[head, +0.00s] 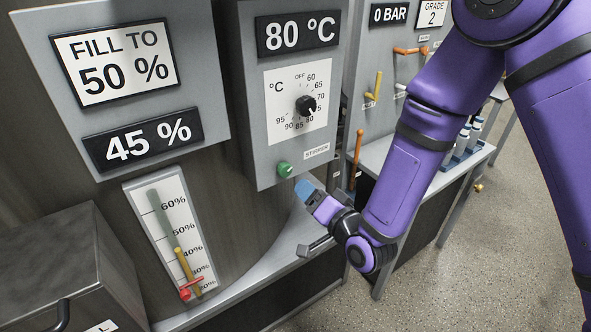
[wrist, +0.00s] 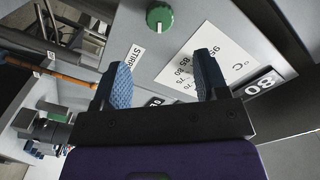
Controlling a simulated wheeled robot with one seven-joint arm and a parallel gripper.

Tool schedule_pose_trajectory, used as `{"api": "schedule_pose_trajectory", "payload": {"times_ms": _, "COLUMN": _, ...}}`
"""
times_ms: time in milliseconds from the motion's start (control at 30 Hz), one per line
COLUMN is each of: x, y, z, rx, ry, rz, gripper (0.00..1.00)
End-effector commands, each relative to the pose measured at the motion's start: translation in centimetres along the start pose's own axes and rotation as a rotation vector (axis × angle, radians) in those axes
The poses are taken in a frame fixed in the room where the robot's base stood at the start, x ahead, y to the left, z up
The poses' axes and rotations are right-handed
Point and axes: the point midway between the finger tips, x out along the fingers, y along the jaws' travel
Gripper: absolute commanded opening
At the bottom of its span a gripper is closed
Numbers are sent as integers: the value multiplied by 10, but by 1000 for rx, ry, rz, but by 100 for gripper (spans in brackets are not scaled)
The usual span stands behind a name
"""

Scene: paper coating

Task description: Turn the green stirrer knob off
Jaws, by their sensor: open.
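The green stirrer knob (head: 285,169) sits at the bottom of the grey temperature panel (head: 262,163), left of the STIRRER label (head: 317,152). In the wrist view the knob (wrist: 159,16) shows near the top, with a pale pointer mark on its face. My gripper (head: 303,187) is just below and to the right of the knob in the head view, apart from it. In the wrist view its two blue fingers (wrist: 163,80) are spread with nothing between them, and the knob lies beyond their tips.
A black temperature dial (head: 306,105) is above the knob, under an 80 °C display (head: 298,33). A level gauge (head: 172,240) with a red-handled valve (head: 190,290) is at left. An orange lever (head: 356,157) stands to the right. Open floor (head: 460,270) lies at lower right.

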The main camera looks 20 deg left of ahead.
Motion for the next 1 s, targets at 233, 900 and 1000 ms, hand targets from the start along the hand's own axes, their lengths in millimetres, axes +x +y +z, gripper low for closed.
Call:
{"api": "schedule_pose_trajectory", "payload": {"times_ms": 233, "x": 13, "y": -1, "z": 4, "rx": 11, "ry": 7, "rz": -13, "gripper": 67}}
{"api": "schedule_pose_trajectory", "payload": {"times_ms": 900, "x": 105, "y": -1, "z": 3, "rx": 9, "ry": 6, "rz": -10, "gripper": 67}}
{"api": "schedule_pose_trajectory", "payload": {"times_ms": 1000, "x": 107, "y": -1, "z": 3, "rx": 9, "ry": 6, "rz": -9, "gripper": 67}}
